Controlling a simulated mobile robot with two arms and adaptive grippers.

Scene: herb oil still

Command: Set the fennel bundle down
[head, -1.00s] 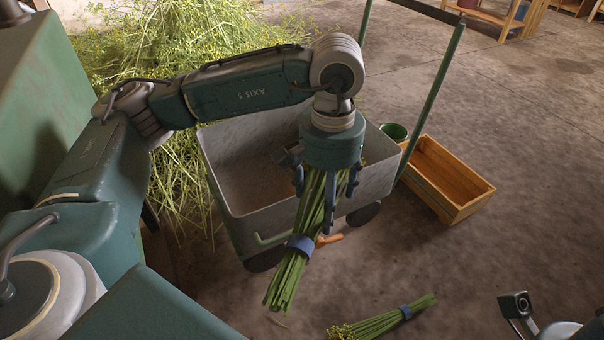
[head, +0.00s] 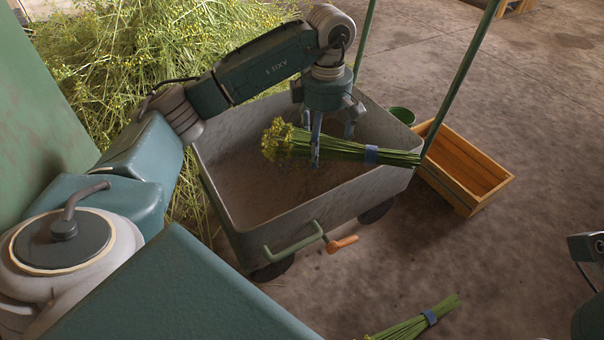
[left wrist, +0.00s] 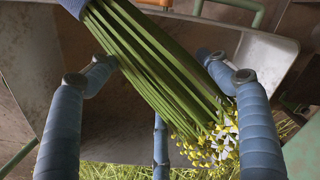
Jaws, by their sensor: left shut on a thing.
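The fennel bundle (head: 345,148) has green stems, yellow flower heads at the left end and a blue band near the right end. My left gripper (head: 331,150) is shut on it and holds it nearly level over the grey cart tub (head: 290,217). The stem ends reach to the tub's right wall; whether they touch it I cannot tell. In the left wrist view the bundle (left wrist: 160,70) runs diagonally between the blue fingers (left wrist: 160,110), flowers at lower right, band at upper left. My right gripper's fingers are out of view.
Another banded bundle (head: 418,323) lies on the floor at the bottom. A wooden crate (head: 462,165) and a green bucket (head: 402,115) stand right of the cart. A heap of cut fennel (head: 120,60) is behind left.

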